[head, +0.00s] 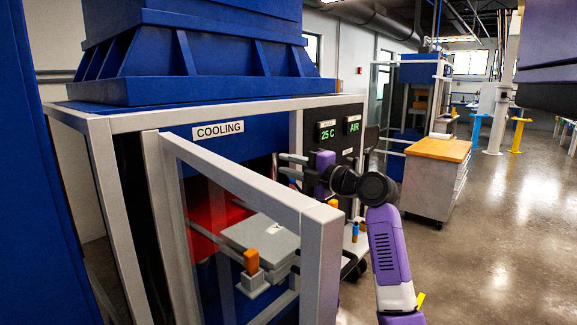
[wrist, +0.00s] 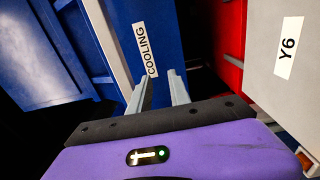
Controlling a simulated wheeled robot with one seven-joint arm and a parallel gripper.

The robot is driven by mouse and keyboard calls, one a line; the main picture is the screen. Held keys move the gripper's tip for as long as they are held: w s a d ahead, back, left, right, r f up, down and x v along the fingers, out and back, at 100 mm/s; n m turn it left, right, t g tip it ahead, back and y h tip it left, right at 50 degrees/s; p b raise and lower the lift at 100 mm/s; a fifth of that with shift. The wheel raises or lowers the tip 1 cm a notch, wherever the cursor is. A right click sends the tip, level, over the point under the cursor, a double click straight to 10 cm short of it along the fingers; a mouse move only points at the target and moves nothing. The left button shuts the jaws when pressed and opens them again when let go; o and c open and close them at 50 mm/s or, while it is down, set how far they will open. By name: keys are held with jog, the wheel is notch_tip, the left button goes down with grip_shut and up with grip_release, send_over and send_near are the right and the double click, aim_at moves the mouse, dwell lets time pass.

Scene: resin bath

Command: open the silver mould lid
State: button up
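The silver mould lid (head: 262,232) is a flat grey plate lying inside the blue cooling station, behind a grey frame. It carries a small white label. In the wrist view the grey plate (wrist: 270,85) stands at the right edge with a "Y6" label, and I take it to be the same lid. An orange block (head: 251,262) sits at the lid's near edge. My gripper (head: 282,164) is above and right of the lid in the head view, apart from it. In the wrist view its two fingers (wrist: 162,85) are apart with nothing between them.
The open grey frame (head: 235,185) stands in front of the lid. A red panel (head: 205,212) is left of it. The control panel (head: 338,135) reads 25 C and AIR. A wood-topped cabinet (head: 437,150) stands behind my arm. The floor (head: 490,240) at right is clear.

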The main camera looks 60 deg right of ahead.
jog(key=b+v, duration=0.2)
jog(key=v, duration=0.5)
jog(key=shift+s, duration=0.4)
jog(key=shift+a, duration=0.1)
